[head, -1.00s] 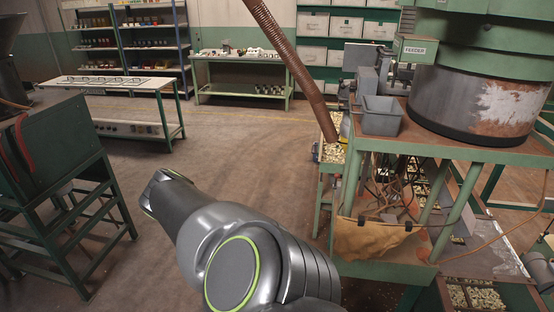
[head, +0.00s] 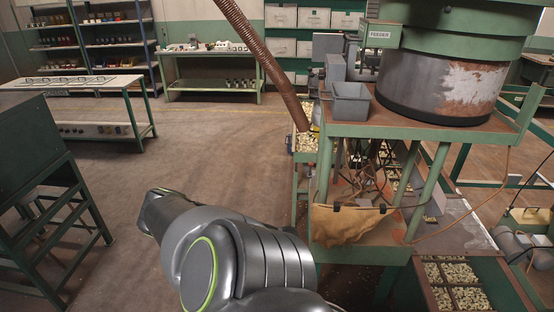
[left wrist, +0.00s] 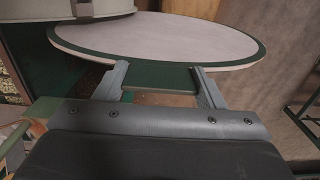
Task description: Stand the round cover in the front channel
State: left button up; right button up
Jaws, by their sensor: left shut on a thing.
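In the left wrist view the round cover (left wrist: 160,38) is a large pale disc with a dark green rim, seen at a slant just beyond my fingers. My left gripper (left wrist: 160,80) is shut on it, with a dark green part of it between the two fingers. The cover is not visible in the head view. There a grey arm of mine reaches up from the bottom, and no gripper shows. I cannot make out the front channel in either view.
A feeder drum (head: 440,90) stands on a green bench (head: 400,131) at right, with a grey bin (head: 350,101) and a hanging sack (head: 345,224). A brown hose (head: 262,60) slants down beside it. Nut trays (head: 456,285) lie lower right. Open floor (head: 215,140) lies left of the bench.

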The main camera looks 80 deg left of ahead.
pick_arm(q)
jog(key=shift+w+d+f+b, duration=0.15)
jog(key=shift+w+d, duration=0.2)
jog(key=shift+w, duration=0.85)
jog(key=shift+w+d+r+b, duration=0.1)
jog(key=shift+w+d+b, duration=0.2)
jog(key=shift+w, duration=0.85)
jog(key=shift+w+d+f+b, duration=0.1)
jog(key=shift+w+d, duration=0.3)
jog(key=shift+w, duration=0.8)
jog(key=shift+w+d+f+b, duration=0.35)
jog(key=shift+w+d+b, duration=1.1)
jog(key=shift+w, duration=4.65)
jog(key=shift+w+d+f+b, duration=0.5)
jog(key=shift+w+d, duration=1.6)
jog(key=shift+w, duration=4)
notch_tip(320, 180, down, 7)
jog(key=b, duration=0.8)
jog(key=shift+f+b, duration=0.2)
jog(key=shift+b, duration=0.1)
jog(key=shift+s+d, duration=0.3)
jog(key=shift+d, duration=0.6)
